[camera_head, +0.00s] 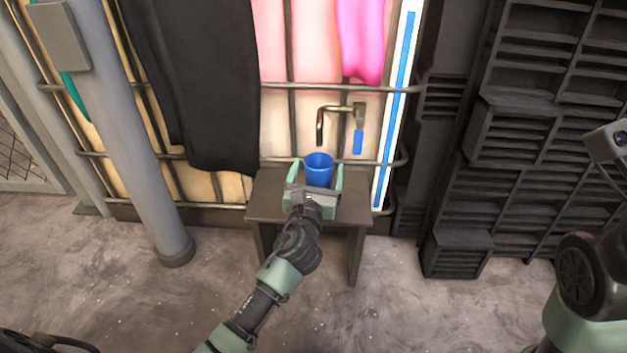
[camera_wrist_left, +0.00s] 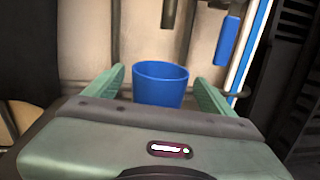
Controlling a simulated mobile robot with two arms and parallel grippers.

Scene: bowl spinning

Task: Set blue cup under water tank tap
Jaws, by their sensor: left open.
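The blue cup (camera_head: 319,170) stands upright on a small dark stool (camera_head: 267,192) in the head view, below the end of the metal tap (camera_head: 321,125). The tap has a blue handle (camera_head: 358,142) on its right side. My left gripper (camera_head: 318,172) is open, with one green finger on each side of the cup. In the left wrist view the cup (camera_wrist_left: 160,84) sits between the two spread fingers (camera_wrist_left: 161,82), with a visible gap on both sides. My right arm's links show at the right edge, but its gripper is out of view.
The water tank (camera_head: 277,132) stands behind the stool in a metal cage, with a black cloth (camera_head: 200,80) and a pink cloth (camera_head: 361,40) over it. A grey post (camera_head: 130,130) is at left, black slatted crates (camera_head: 535,130) at right. Floor in front is clear.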

